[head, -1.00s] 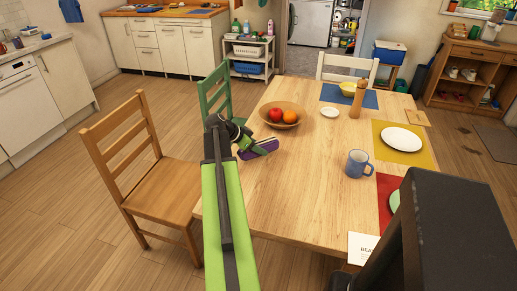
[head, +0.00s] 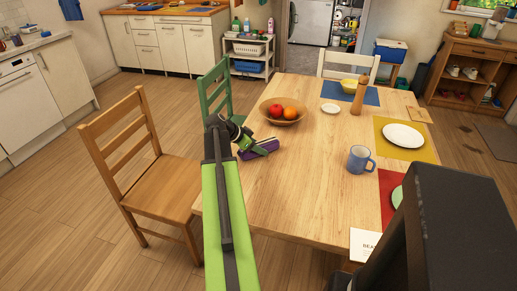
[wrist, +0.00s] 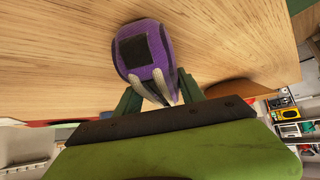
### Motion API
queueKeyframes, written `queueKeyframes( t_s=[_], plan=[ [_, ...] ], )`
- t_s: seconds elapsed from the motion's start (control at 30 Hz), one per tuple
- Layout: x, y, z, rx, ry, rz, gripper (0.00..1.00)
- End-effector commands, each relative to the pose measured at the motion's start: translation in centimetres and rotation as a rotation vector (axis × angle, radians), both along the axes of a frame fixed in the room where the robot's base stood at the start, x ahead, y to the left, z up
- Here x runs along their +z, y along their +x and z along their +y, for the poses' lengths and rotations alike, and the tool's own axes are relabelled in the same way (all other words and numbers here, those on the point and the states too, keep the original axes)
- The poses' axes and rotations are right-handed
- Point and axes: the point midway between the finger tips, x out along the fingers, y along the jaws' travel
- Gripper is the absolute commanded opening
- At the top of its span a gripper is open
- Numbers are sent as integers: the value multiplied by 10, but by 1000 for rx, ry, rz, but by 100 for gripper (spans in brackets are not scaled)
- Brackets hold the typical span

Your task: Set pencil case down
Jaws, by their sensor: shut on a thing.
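The pencil case (head: 263,149) is purple with a dark patch, which shows in the wrist view (wrist: 152,36). It is at the left side of the wooden dining table (head: 300,195), in front of the fruit bowl. My gripper (head: 247,147) is shut on the case's near end; in the wrist view both pale fingers (wrist: 160,88) press against it. The case is at or very close to the tabletop; I cannot tell if it touches. The arm hides part of the table's left edge.
A wooden bowl (head: 272,117) with red and orange fruit stands just behind the case. A blue mug (head: 359,159), plates and coloured placemats are to the right. A wooden chair (head: 165,186) and a green chair (head: 212,91) stand left of the table. The table's middle is clear.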

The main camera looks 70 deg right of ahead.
Motion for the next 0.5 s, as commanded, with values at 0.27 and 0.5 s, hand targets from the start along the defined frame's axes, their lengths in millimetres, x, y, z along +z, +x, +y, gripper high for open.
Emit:
queueKeyframes(
  t_s=[0.27,0.5],
  plan=[
    [-2,0,0,0,0,0,64],
    [-2,-1,0,-1,0,0,71]
  ],
)
